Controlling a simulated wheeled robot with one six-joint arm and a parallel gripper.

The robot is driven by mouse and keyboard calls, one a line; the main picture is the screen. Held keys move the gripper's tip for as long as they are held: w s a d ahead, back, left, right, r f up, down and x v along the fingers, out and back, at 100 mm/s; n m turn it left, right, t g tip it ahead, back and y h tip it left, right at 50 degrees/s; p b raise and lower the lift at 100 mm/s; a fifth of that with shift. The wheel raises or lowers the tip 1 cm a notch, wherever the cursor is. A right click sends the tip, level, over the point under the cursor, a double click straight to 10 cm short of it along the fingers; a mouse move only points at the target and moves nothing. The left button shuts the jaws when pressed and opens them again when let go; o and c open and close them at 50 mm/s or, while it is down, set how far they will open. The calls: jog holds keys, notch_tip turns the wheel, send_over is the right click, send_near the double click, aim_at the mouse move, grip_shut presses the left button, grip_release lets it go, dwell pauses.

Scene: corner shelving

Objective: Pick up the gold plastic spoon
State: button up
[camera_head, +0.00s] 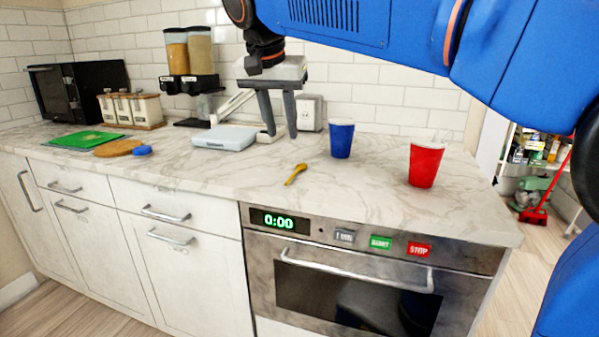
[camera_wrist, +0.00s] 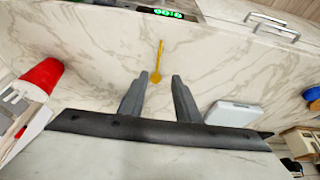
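The gold plastic spoon (camera_head: 296,174) lies on the marble counter, near its front edge above the oven. In the wrist view the spoon (camera_wrist: 157,62) shows just beyond the fingertips, about between them, with its bowl end nearer my gripper. My gripper (camera_head: 283,137) points down above the counter, behind and a little left of the spoon. In the wrist view its two fingers (camera_wrist: 157,80) are apart with nothing between them. The spoon is not touched.
A blue cup (camera_head: 342,138) and a red cup (camera_head: 425,162) stand right of the spoon. A pale scale-like box (camera_head: 225,138) lies to the left. A cereal dispenser (camera_head: 190,60) stands behind. The counter (camera_head: 250,178) around the spoon is clear.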

send_near(293, 174)
jog(key=shift+a+x, duration=0.25)
jog(key=shift+x, duration=0.95)
jog(key=shift+d+x, duration=0.1)
jog(key=shift+x, duration=1.25)
jog(key=shift+d+x, duration=0.15)
jog(key=shift+x, duration=1.15)
grip_shut()
